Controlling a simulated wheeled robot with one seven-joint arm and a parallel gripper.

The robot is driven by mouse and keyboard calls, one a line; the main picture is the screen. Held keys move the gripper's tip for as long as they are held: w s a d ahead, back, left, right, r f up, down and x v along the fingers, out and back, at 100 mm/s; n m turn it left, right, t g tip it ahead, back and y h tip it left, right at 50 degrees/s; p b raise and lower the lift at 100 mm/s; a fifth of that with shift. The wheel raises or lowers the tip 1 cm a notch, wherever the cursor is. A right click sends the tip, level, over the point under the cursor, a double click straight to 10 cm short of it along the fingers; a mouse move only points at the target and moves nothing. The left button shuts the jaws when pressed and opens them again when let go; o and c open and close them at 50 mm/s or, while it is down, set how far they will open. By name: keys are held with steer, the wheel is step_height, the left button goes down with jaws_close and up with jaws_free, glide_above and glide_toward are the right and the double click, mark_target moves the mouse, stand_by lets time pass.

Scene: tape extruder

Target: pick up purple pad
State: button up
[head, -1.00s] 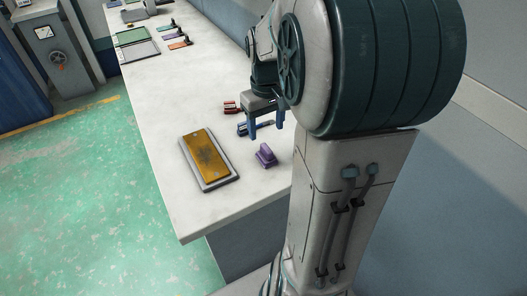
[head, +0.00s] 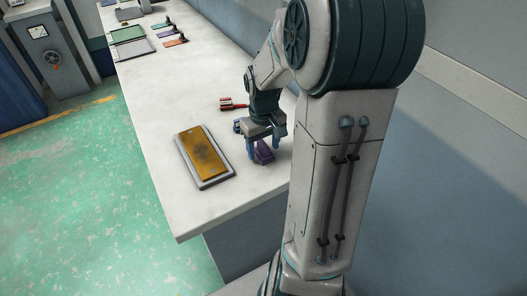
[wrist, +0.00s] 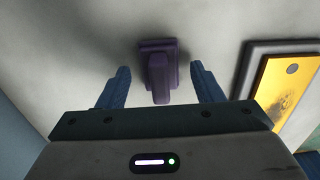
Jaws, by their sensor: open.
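The purple pad (head: 264,152) lies on the white counter, to the right of the yellow plate in the head view. In the wrist view the purple pad (wrist: 159,72) shows a wide base with a raised narrow handle. My gripper (head: 264,152) is directly over the pad, pointing down. In the wrist view my gripper (wrist: 160,80) is open, with one blue finger on each side of the handle and a gap on both sides. The gripper partly hides the pad in the head view.
A yellow plate on a grey tray (head: 232,178) lies left of the pad; the yellow plate (wrist: 288,95) also shows in the wrist view. A red tool (head: 232,104) lies behind the gripper. Several pads and a green-and-grey board (head: 130,43) are far back. The wall bounds the right.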

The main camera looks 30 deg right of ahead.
mark_target(264, 144)
steer(key=c, duration=1.1)
steer(key=shift+r, duration=0.15)
steer(key=shift+r, duration=0.25)
step_height(264, 144, up, 4)
steer(key=shift+p, duration=0.45)
steer(key=s+r, duration=0.6)
steer(key=s, duration=0.5)
steer(key=shift+s+a+r+p, duration=0.15)
steer(key=shift+s+a+p, duration=0.2)
steer(key=shift+a+p, duration=0.1)
steer(key=shift+o, duration=0.7)
steer(key=shift+w, duration=0.1)
